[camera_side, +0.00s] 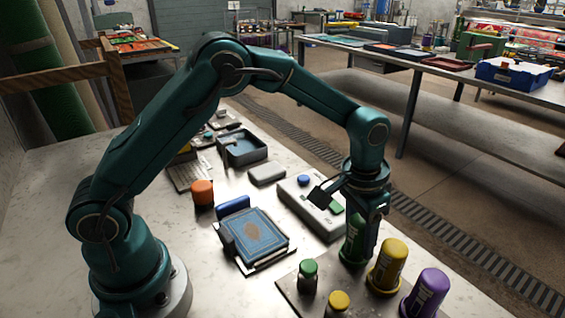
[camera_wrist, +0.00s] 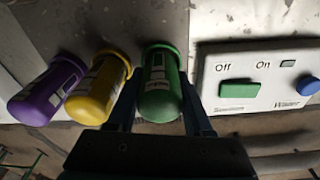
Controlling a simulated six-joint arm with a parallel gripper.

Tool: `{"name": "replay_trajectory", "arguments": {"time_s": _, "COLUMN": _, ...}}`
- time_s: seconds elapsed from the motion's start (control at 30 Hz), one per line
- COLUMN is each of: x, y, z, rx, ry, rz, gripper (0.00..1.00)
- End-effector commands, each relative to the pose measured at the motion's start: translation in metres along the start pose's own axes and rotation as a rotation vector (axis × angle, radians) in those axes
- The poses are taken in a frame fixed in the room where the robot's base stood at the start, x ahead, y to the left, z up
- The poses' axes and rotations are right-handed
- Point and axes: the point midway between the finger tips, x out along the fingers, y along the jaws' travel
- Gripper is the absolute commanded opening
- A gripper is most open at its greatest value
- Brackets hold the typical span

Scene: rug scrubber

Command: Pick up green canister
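The green canister (camera_side: 350,246) stands upright at the back of a dark mat (camera_side: 290,283), in line with the yellow and purple canisters. My gripper (camera_side: 368,232) points down over it, and a finger partly hides it in the side view. In the wrist view the green canister (camera_wrist: 160,88) sits between the two fingers of my gripper (camera_wrist: 160,100), one on each side. The fingers are very close to its sides; I cannot tell whether they press on it.
A yellow canister (camera_side: 387,266) and a purple canister (camera_side: 427,293) stand beside it. Two small jars, green-capped (camera_side: 307,277) and yellow-capped (camera_side: 338,303), stand in front. A grey switch box (camera_side: 314,214) lies behind. A blue book (camera_side: 254,235) lies to the left.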

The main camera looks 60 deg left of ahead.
Motion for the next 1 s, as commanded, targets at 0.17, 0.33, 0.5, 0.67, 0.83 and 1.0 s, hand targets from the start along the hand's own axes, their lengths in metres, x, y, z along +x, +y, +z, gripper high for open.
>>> {"name": "replay_trajectory", "arguments": {"time_s": 0.17, "x": 0.0, "y": 0.0, "z": 0.0, "rx": 0.0, "ry": 0.001, "rz": 0.0, "gripper": 0.0}}
{"name": "replay_trajectory", "arguments": {"time_s": 0.33, "x": -0.002, "y": 0.0, "z": -0.001, "rx": 0.0, "ry": 0.002, "rz": 0.0, "gripper": 0.0}}
{"name": "replay_trajectory", "arguments": {"time_s": 0.5, "x": -0.012, "y": 0.0, "z": -0.003, "rx": 0.0, "ry": 0.005, "rz": 0.0, "gripper": 0.0}}
{"name": "replay_trajectory", "arguments": {"time_s": 0.67, "x": -0.035, "y": 0.0, "z": -0.006, "rx": -0.001, "ry": 0.007, "rz": 0.0, "gripper": 0.0}}
{"name": "replay_trajectory", "arguments": {"time_s": 0.83, "x": -0.06, "y": -0.028, "z": 0.004, "rx": -0.009, "ry": 0.004, "rz": -0.002, "gripper": 0.0}}
{"name": "replay_trajectory", "arguments": {"time_s": 1.0, "x": -0.084, "y": -0.063, "z": 0.016, "rx": -0.01, "ry": 0.005, "rz": -0.003, "gripper": 0.0}}
